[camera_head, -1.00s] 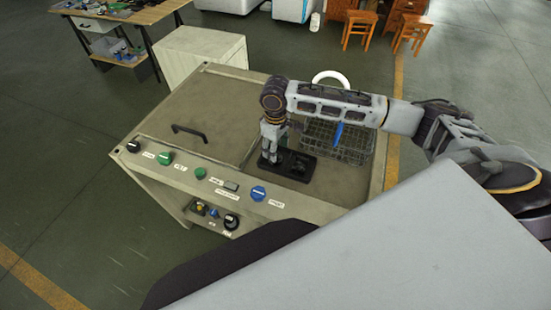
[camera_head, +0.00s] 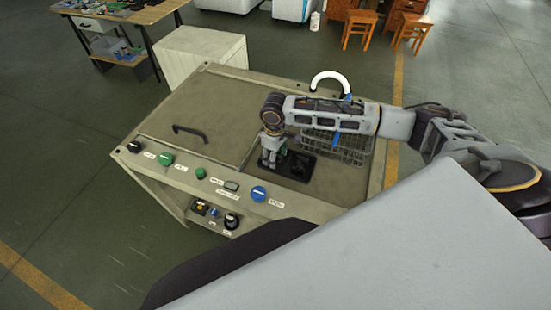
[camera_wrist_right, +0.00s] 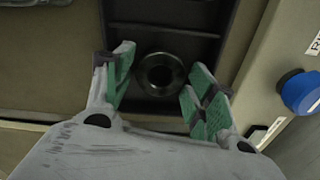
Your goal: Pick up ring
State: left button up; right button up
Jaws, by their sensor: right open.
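A dark metal ring (camera_wrist_right: 160,75) sits in a black tray (camera_wrist_right: 205,36), between the fingertips of my right gripper in the wrist view. My right gripper (camera_wrist_right: 158,84) is open, with green pads on both sides of the ring and apart from it. In the head view my right gripper (camera_head: 271,160) points down over the left part of the black tray (camera_head: 297,169) on the machine top. The ring is hidden there behind the gripper. My left gripper is not in view.
The machine top (camera_head: 200,110) has a black handle (camera_head: 190,130) at left. A wire basket (camera_head: 350,148) stands behind the tray, partly under my arm. Knobs, including a blue one (camera_head: 259,193), line the front edge. A white curved pipe (camera_head: 330,75) rises behind.

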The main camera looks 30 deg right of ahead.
jog(key=c, duration=0.9)
jog(key=shift+r, duration=0.1)
jog(key=shift+c, duration=0.2)
notch_tip(320, 180, up, 10)
jog(key=shift+b, duration=0.3)
dwell(0.4)
